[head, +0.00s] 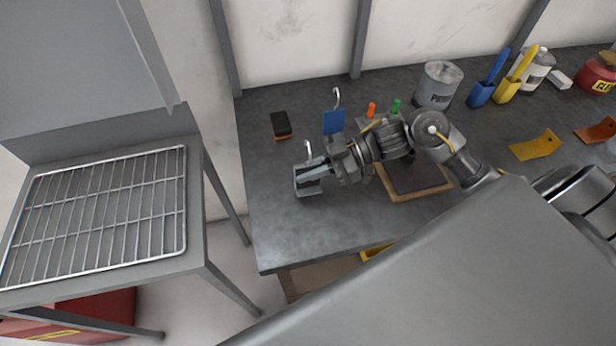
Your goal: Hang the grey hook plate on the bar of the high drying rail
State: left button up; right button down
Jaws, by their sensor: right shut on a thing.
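The grey hook plate (306,187) is in the head view, left of centre, with its thin wire hook rising from its top. My right gripper (318,169) reaches it from the right and is shut on it. The fingers cover part of the plate. The plate appears to be over the dark workbench near its left side; I cannot tell its exact height. I cannot make out the high drying rail or its bar in this view. My left gripper is not in view.
A blue hook plate (334,122) with a wire hook is just behind my right gripper. A black and orange block (281,124) lies on the workbench (300,238) to the left. A wire rack (100,212) is on a grey stand farther left. The bench's front left is clear.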

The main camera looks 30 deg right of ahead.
aim_at(295, 185)
jog(key=shift+f, duration=1.5)
jog(key=shift+f, duration=0.1)
jog(key=c, duration=1.5)
grip_release()
jog(key=b+v, duration=0.3)
jog(key=v, duration=0.8)
jog(key=shift+s+d+r, duration=0.1)
jog(key=shift+d+r, duration=0.25)
jog(key=shift+d, duration=0.1)
